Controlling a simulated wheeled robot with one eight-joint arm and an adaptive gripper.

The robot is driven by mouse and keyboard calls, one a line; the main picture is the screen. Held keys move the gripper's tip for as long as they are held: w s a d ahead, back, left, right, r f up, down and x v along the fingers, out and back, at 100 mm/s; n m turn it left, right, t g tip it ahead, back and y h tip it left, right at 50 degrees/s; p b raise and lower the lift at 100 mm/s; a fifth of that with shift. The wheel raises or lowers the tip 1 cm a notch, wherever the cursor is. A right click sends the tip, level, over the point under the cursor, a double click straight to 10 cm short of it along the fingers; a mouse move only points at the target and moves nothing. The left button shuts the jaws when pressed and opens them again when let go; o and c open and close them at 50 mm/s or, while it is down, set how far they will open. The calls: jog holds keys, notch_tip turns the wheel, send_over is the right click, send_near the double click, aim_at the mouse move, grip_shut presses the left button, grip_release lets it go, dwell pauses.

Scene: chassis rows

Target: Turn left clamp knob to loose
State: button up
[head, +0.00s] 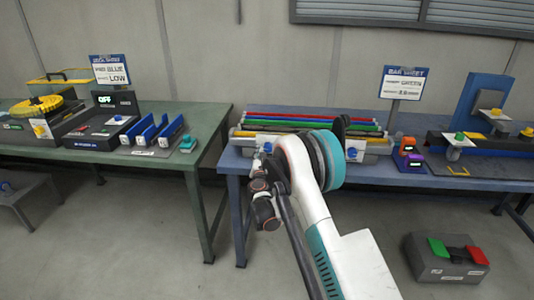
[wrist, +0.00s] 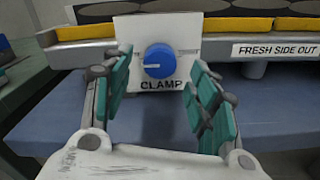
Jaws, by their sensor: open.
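The clamp knob (wrist: 159,61) is a round blue dial on a white plate (wrist: 187,42) marked CLAMP. Its white pointer line points left in the wrist view. My gripper (wrist: 160,78) is open, with one teal-padded finger on each side of the knob in the picture. I see no finger touching the knob, and the gap in depth is hard to judge. In the head view the left blue knob (head: 268,147) shows just beside my arm at the front of the bar rack. A second blue knob (head: 351,153) sits on the rack's right end.
Colored bars (head: 300,122) lie across the rack on the blue table (head: 238,160), under the bar sheet sign (head: 404,83). A FRESH SIDE OUT label (wrist: 277,49) is right of the knob. A green table (head: 213,125) stands left. A red-green pedal box (head: 445,262) is on the floor.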

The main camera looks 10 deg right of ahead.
jog(key=v, duration=0.9)
jog(key=shift+s, duration=0.25)
jog(key=shift+a, duration=0.1)
jog(key=s+d+r+m+g+h, duration=0.1)
jog(key=s+d+r+m, duration=0.25)
jog(key=r, duration=0.25)
jog(key=s+d+r+m+g, duration=0.2)
jog(key=r+m, duration=0.3)
jog(key=s+d+r+m+g+y, duration=0.1)
jog(key=s+d+r+m+g, duration=0.1)
jog(key=s+r+m, duration=0.3)
jog(key=s+d+r+m+g, duration=0.1)
jog(key=s+d+r+m, duration=0.15)
jog(key=s, duration=0.45)
jog(key=s+a+f+m+g+y, duration=0.1)
jog(key=s+m, duration=0.3)
jog(key=s, duration=0.6)
jog(key=s+a+f+m+g+y, duration=0.1)
jog(key=s+a+m+y, duration=0.1)
jog(key=s, duration=0.8)
jog(key=s+a+f+m+g+y, duration=0.1)
jog(key=s+a+m+g+y, duration=0.1)
jog(key=s+m, duration=0.5)
jog(key=s+a, duration=0.1)
jog(key=s, duration=0.2)
jog(key=shift+s+y, duration=0.3)
jog(key=shift+s, duration=0.1)
jog(key=shift+w+d, duration=0.1)
